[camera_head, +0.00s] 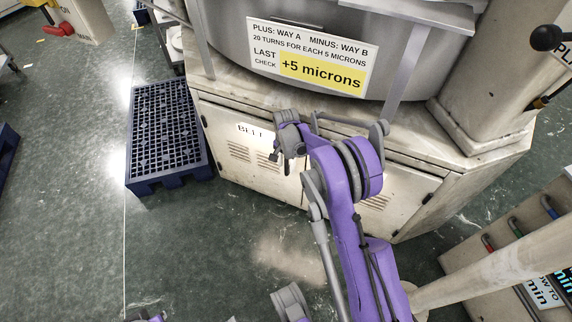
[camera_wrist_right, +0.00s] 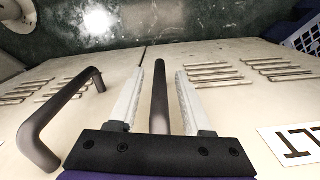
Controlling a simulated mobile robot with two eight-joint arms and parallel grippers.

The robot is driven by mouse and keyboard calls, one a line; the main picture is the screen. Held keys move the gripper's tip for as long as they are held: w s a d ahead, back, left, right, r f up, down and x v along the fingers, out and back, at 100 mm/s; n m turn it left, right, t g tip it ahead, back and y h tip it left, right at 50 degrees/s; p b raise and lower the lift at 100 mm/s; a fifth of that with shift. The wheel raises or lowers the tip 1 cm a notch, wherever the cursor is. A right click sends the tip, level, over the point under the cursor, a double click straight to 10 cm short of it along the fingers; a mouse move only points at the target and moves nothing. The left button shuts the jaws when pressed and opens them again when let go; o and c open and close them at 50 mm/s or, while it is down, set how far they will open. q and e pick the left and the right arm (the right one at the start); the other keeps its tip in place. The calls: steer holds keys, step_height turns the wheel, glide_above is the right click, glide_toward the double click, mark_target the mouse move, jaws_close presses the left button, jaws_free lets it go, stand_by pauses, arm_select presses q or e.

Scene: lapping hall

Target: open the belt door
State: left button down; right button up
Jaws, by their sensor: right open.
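The belt door (camera_head: 232,150) is the left pale cabinet door under the machine, with louvres and a label partly hidden by my right arm. It appears shut, flush with its neighbour. In the right wrist view, the belt door (camera_wrist_right: 240,95) lies right of the seam, its label upside down at the right edge. Its dark bar handle (camera_wrist_right: 160,95) stands between the two pale fingers of my right gripper (camera_wrist_right: 162,100). The fingers are open, with a gap on each side of the bar. In the head view my right gripper (camera_head: 277,155) is at the door's right side, partly hidden by its wrist.
The neighbouring door (camera_head: 400,195) has its own bar handle (camera_wrist_right: 62,115), left of my fingers in the wrist view. A blue grated pallet (camera_head: 165,185) lies on the floor left of the cabinet. The floor (camera_head: 235,245) before the belt door is clear.

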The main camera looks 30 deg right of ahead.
jaws_close()
stand_by(1.4)
